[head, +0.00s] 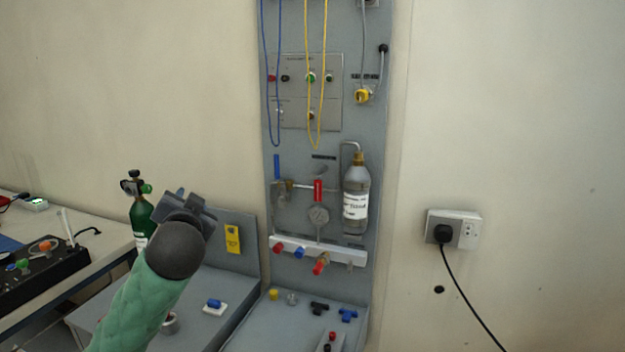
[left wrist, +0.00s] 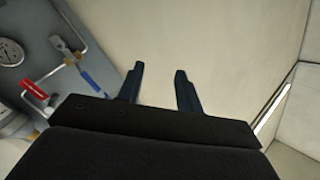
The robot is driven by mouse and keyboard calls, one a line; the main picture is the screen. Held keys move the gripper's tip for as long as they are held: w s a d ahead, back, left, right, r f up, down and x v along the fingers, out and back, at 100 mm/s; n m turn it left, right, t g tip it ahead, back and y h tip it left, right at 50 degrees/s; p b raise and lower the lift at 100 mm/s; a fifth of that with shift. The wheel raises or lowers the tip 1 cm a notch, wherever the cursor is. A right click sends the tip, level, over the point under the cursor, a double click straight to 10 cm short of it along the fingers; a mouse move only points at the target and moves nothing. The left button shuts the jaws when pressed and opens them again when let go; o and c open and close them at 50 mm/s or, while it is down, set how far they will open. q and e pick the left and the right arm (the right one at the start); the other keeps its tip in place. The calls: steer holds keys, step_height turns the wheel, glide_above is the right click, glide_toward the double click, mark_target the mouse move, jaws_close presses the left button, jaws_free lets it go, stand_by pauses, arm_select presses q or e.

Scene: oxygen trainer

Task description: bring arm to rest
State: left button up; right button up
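My left arm, in a green sleeve, rises from the bottom left of the head view. Its gripper (head: 187,200) is in the air, left of the grey panel (head: 335,135) and in front of the lower grey bench. In the left wrist view the two dark fingers (left wrist: 158,78) are apart, with only bare pale wall behind the gap. The gripper is empty and touches nothing that I can see. The red-handled valve (left wrist: 34,89) and blue-handled valve (left wrist: 92,80) lie left of the fingers there. My right gripper is not in view.
A green cylinder (head: 142,222) stands just left of my gripper. The panel carries a gauge (head: 318,215), a bottle (head: 356,200), and hanging blue and yellow tubes (head: 313,120). Small fittings lie on the grey bench (head: 245,318). A wall socket (head: 468,232) with a black cable is right.

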arm_select(q)
steer(key=s+d+f+g+h, duration=0.2)
steer(key=s+d+f+g, duration=0.15)
steer(key=f, duration=0.65)
steer(key=s+d+f+g+h, duration=0.15)
steer(key=s+f, duration=0.35)
steer(key=f, duration=0.5)
steer(key=s+d+f+g+h, duration=0.2)
steer(key=s+d+f+g, duration=0.15)
steer(key=f, duration=0.75)
steer(key=s+d+f+n+g, duration=0.1)
steer(key=s+f+g, duration=0.2)
steer(key=s+f, duration=0.7)
steer(key=s+d+f+n+g+p, duration=0.1)
steer(key=s+d+f+g, duration=0.1)
steer(key=s+f, duration=0.9)
steer(key=s+g, duration=0.1)
steer(key=s, duration=0.7)
steer(key=shift+f+h+p, duration=0.3)
steer(key=shift+h, duration=0.05)
